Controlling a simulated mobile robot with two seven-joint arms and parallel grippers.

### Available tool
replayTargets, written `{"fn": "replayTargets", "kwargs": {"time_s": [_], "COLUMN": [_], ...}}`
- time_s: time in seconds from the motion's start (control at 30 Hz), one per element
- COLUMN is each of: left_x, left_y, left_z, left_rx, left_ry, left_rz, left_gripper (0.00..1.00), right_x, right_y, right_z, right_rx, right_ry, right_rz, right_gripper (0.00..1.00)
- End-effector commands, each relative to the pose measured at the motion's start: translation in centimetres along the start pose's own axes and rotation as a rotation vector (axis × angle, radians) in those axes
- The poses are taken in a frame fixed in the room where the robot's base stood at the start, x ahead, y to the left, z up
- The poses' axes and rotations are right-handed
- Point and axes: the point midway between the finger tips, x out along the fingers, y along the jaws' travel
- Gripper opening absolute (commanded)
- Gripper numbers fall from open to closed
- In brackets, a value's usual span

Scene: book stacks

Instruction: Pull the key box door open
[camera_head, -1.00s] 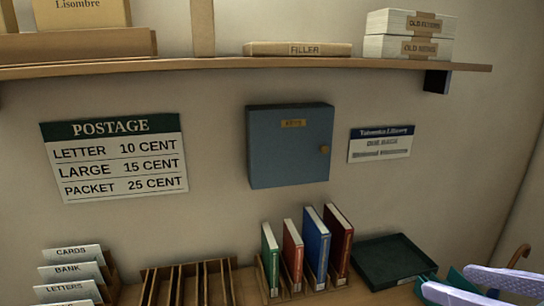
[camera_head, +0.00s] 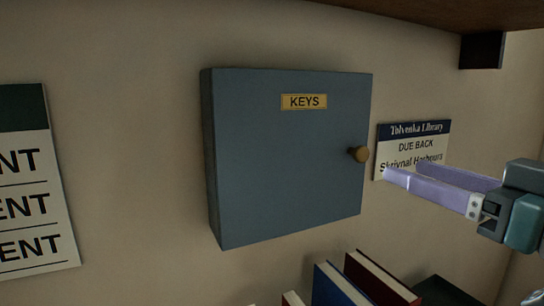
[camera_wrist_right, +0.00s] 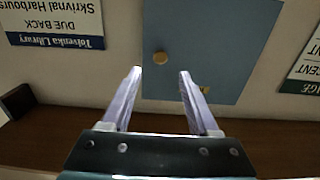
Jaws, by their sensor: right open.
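The key box (camera_head: 285,165) is a blue-grey box on the wall, with a yellow KEYS label (camera_head: 304,102). Its door is shut. A round brass knob (camera_head: 358,154) sits near the door's right edge. My right gripper (camera_head: 398,172) is open and empty, just right of the knob and apart from it. In the right wrist view, which is upside down, the knob (camera_wrist_right: 160,58) shows beyond and between the two open fingers (camera_wrist_right: 160,75). The door (camera_wrist_right: 215,40) fills the upper middle there. My left gripper is not in view.
A Tolvenka Library sign (camera_head: 412,145) hangs right of the box, behind my right fingers. A postage sign (camera_head: 30,190) is at the left. Upright books (camera_head: 345,285) stand below the box. A shelf (camera_head: 440,12) runs above.

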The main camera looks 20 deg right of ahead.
Motion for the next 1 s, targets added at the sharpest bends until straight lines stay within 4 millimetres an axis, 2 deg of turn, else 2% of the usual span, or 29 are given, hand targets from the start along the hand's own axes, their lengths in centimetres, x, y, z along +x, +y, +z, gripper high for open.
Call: {"fn": "replayTargets", "kwargs": {"time_s": [0.3,0.5,0.7,0.93,1.0], "left_x": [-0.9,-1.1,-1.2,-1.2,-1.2], "left_y": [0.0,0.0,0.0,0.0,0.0], "left_z": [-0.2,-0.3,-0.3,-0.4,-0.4], "left_rx": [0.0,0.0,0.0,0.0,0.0], "left_ry": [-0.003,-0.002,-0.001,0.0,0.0], "left_rz": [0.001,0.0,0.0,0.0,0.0], "left_gripper": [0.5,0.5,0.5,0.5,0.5], "right_x": [5.2,7.6,8.5,8.5,8.5], "right_y": [0.0,0.0,-0.1,-0.1,-0.1], "right_z": [-0.3,-0.1,0.0,0.0,0.0], "right_rx": [-0.001,-0.001,-0.002,-0.002,-0.002], "right_ry": [0.002,-0.001,-0.002,-0.002,-0.002], "right_rz": [0.0,0.0,-0.001,-0.001,-0.001], "right_gripper": [0.61,0.61,0.61,0.61,0.54]}}
